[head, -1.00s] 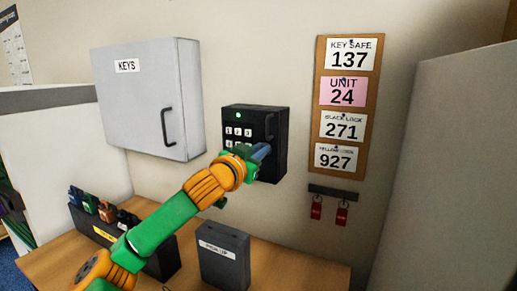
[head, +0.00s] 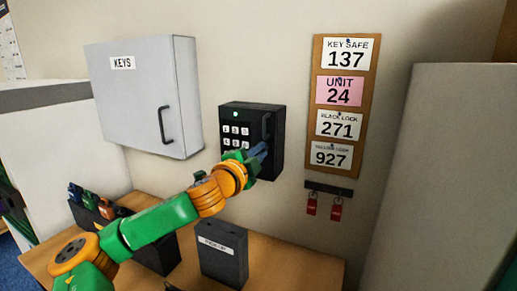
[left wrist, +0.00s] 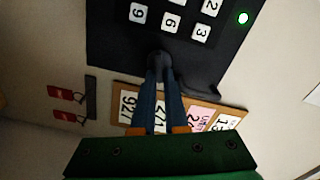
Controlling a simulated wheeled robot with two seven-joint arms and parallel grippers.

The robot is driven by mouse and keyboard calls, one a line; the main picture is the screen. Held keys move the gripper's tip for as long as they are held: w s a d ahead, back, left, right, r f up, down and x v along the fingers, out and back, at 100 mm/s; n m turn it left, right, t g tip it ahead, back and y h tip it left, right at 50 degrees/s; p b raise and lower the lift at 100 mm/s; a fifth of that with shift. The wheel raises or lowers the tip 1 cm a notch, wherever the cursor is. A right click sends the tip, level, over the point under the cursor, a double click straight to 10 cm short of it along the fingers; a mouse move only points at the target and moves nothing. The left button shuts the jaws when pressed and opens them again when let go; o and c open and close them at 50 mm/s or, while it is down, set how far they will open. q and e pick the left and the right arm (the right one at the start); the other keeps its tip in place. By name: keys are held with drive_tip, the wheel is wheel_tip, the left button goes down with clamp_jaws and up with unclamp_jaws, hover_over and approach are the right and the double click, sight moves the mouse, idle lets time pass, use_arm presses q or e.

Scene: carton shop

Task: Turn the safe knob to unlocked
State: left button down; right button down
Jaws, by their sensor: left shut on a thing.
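The black key safe (head: 262,105) hangs on the wall, with white number keys and a lit green light (head: 235,114). Its upright handle (head: 266,128) is at the right of its front. My left gripper (head: 264,148) is at the lower right of the safe's front, below the handle. In the left wrist view its two blue fingers (left wrist: 161,82) are shut on a dark round knob (left wrist: 158,60) on the safe front. The knob is hidden in the head view, and I cannot read its markings. My right gripper is in neither view.
A grey KEYS cabinet (head: 137,90) hangs to the left. A board (head: 317,105) with number cards and a rack (head: 329,189) with two red tags are to the right. A dark box (head: 222,255) stands on the wooden desk (head: 290,265) below.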

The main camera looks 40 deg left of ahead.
use_arm(q)
drive_tip(key=shift+m+p, duration=0.5)
drive_tip(key=shift+m, duration=1.4)
drive_tip(key=shift+f, duration=0.1)
drive_tip(key=c, duration=0.9)
unclamp_jaws()
drive_tip(key=shift+w+f, duration=0.1)
drive_tip(key=shift+c, duration=0.2)
drive_tip(key=b+v, duration=0.7)
drive_tip(key=b, duration=0.1)
drive_tip(key=shift+a, duration=0.1)
